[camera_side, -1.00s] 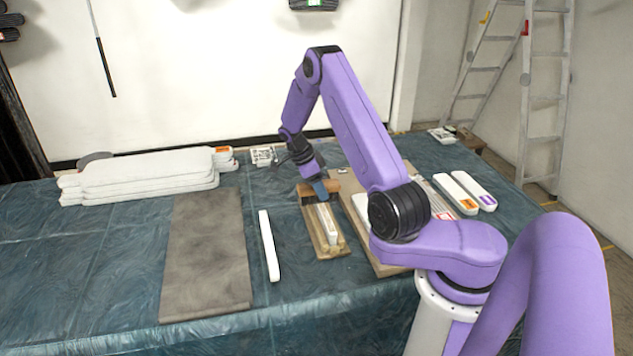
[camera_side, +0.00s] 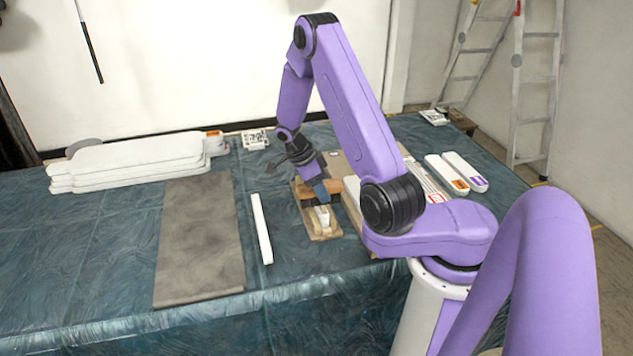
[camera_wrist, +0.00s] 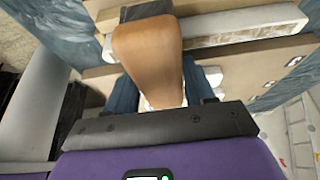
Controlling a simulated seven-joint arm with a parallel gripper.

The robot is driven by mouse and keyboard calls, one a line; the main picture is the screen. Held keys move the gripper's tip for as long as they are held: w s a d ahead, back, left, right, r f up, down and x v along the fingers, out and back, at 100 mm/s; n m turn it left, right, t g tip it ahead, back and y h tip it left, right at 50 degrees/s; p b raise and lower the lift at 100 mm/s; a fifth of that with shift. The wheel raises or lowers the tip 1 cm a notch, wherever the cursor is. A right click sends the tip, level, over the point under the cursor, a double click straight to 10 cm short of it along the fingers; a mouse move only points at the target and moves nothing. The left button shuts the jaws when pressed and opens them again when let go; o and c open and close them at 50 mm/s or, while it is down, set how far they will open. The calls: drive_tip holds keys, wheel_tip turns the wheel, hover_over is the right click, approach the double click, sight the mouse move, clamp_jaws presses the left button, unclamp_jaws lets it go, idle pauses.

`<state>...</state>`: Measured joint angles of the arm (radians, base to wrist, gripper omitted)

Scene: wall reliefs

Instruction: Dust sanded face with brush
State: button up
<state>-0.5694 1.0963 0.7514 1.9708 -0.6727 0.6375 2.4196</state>
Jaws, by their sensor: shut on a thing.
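My gripper (camera_side: 320,194) has blue fingers shut on a brush with a broad brown wooden handle. The brush (camera_wrist: 148,55) stands between the fingers in the wrist view. In the side view the brush (camera_side: 336,186) shows as a brown block beside the fingers, low over the workpiece. The pale workpiece (camera_side: 322,218) is a narrow strip on a wooden board (camera_side: 325,236). It also shows in the wrist view (camera_wrist: 245,26), crossing behind the handle. The bristle tips are hidden, so I cannot tell whether they touch the face.
A loose white strip (camera_side: 261,228) and a grey-brown mat (camera_side: 200,245) lie left of the board. Stacked white panels (camera_side: 135,165) are at the back left. Two white pieces with coloured labels (camera_side: 465,180) lie right of my arm. The left front cloth is clear.

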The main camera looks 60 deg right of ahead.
drive_tip(key=shift+s+a, duration=1.9)
drive_tip(key=shift+w+d, duration=7.45)
drive_tip(key=shift+d, duration=0.05)
wheel_tip(320, 180, up, 8)
